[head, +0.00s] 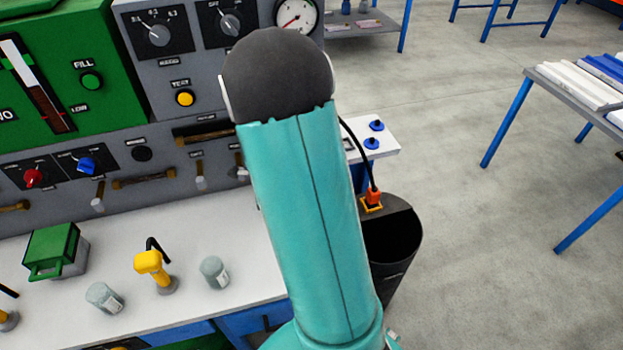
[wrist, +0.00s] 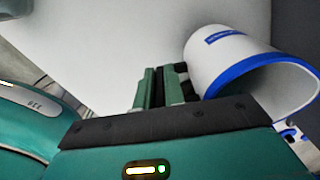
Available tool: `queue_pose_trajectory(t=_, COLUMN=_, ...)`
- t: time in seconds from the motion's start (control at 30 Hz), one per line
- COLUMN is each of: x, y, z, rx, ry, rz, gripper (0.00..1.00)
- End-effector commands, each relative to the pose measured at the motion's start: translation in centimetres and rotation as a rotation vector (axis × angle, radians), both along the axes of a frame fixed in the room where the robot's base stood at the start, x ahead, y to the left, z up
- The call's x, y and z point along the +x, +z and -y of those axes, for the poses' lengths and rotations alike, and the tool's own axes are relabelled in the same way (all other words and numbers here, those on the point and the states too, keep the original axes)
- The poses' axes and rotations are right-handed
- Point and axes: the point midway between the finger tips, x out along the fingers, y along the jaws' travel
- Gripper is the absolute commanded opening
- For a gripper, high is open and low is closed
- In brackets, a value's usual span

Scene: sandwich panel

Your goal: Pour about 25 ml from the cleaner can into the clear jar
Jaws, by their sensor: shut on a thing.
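In the wrist view, my gripper (wrist: 165,88) has its green fingers close together, with a dark part between them. A white can with a blue rim (wrist: 215,62) is right beside the fingers, tilted, its grey, hollow-looking end toward the camera; it appears to be the cleaner can, held by that dark part. In the head view, my arm hides the gripper and can. Two greyish see-through jars with pale labels stand upright on the bench: a left jar (head: 105,298) and a right jar (head: 214,273). I cannot tell which is the task's jar.
A yellow-topped tool (head: 153,267) with a black hook stands between the jars on the white bench (head: 225,312). A green box (head: 55,252) is at left. The control panel (head: 110,175) rises behind. A black bin (head: 392,240) stands right of my arm.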

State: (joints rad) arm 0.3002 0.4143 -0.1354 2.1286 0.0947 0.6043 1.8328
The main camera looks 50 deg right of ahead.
Motion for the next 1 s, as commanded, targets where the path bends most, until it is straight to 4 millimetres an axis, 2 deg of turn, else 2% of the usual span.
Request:
queue_pose_trajectory(t=0.23, x=-0.1, y=0.1, z=-0.4, rx=0.0, ry=0.004, rz=0.001, gripper=0.0)
queue_pose_trajectory(t=0.37, x=-0.2, y=1.5, z=0.0, rx=0.01, ry=-0.001, rz=0.017, gripper=0.0)
queue_pose_trajectory(t=0.47, x=-0.1, y=3.8, z=0.2, rx=0.027, ry=-0.003, rz=0.037, gripper=0.0)
queue_pose_trajectory(t=0.57, x=-0.2, y=7.1, z=0.5, rx=0.052, ry=-0.004, rz=0.065, gripper=0.0)
queue_pose_trajectory(t=0.8, x=-0.5, y=16.4, z=1.1, rx=0.129, ry=-0.004, rz=0.137, gripper=0.0)
queue_pose_trajectory(t=1.0, x=-1.4, y=18.1, z=1.9, rx=0.25, ry=-0.006, rz=0.242, gripper=0.0)
